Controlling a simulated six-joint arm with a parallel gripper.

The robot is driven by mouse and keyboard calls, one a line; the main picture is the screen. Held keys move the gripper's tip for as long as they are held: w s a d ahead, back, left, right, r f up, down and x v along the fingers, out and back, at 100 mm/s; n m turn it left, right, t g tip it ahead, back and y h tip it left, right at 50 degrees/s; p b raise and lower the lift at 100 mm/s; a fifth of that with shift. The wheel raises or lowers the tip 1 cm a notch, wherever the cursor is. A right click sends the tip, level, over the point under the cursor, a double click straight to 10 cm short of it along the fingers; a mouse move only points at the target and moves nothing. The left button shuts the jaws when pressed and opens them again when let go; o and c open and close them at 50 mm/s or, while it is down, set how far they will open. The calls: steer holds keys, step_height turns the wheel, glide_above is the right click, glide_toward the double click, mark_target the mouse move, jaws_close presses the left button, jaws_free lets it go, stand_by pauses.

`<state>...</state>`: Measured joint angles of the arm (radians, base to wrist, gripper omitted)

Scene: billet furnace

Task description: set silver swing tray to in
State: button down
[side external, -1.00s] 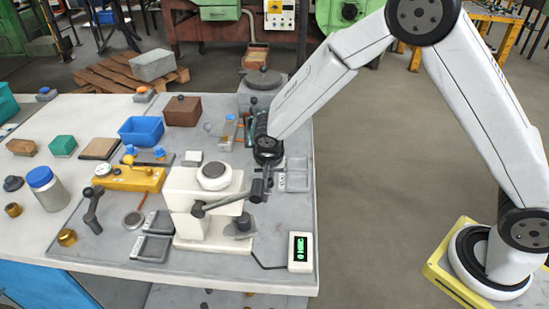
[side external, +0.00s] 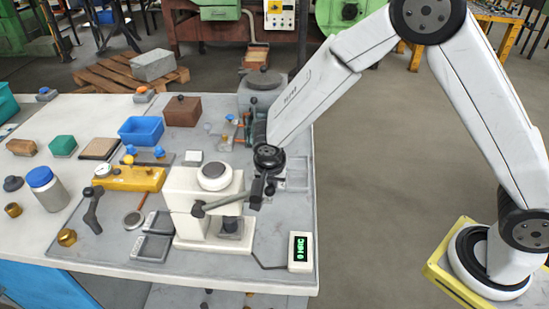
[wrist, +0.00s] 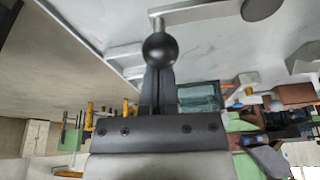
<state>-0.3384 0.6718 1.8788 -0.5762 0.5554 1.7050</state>
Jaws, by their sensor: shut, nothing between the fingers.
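The white press-like machine (side external: 196,187) stands on the bench. Its grey swing arm (side external: 225,203) reaches right from a round hub. My gripper (side external: 268,188) is at the arm's right end. In the wrist view a black ball knob (wrist: 160,50) hangs on the end of a silver bar (wrist: 205,12). My gripper (wrist: 158,80) is shut and empty, its fingertips right at the knob; contact cannot be told.
A display box (side external: 300,252) stands at the bench's right front, cabled to the machine. A grey frame (side external: 297,175) lies behind my gripper. A yellow fixture (side external: 130,178) and a blue bin (side external: 141,131) are to the left.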

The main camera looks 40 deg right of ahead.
steer(key=shift+d, duration=0.1)
stand_by(0.4)
steer(key=shift+w+d+f, duration=0.2)
steer(key=shift+w+d, duration=0.3)
steer(key=shift+d, duration=0.25)
steer(key=shift+w+d+f, duration=0.2)
steer(key=shift+w+d, duration=0.3)
steer(key=shift+d, duration=0.2)
steer(key=shift+w+r, duration=0.1)
steer(key=shift+r, duration=0.25)
steer(key=v, duration=0.9)
steer(key=shift+r, duration=0.15)
steer(key=s+d+n+y, duration=0.1)
steer(key=s+d+n, duration=0.3)
steer(key=s, duration=0.4)
steer(key=s+d+n+y, duration=0.1)
steer(key=s+d+n, duration=0.4)
steer(key=s, duration=0.3)
steer(key=shift+s+d+f+n+y, duration=0.2)
steer(key=shift+s+f+n+y, duration=0.2)
steer(key=shift+n, duration=0.1)
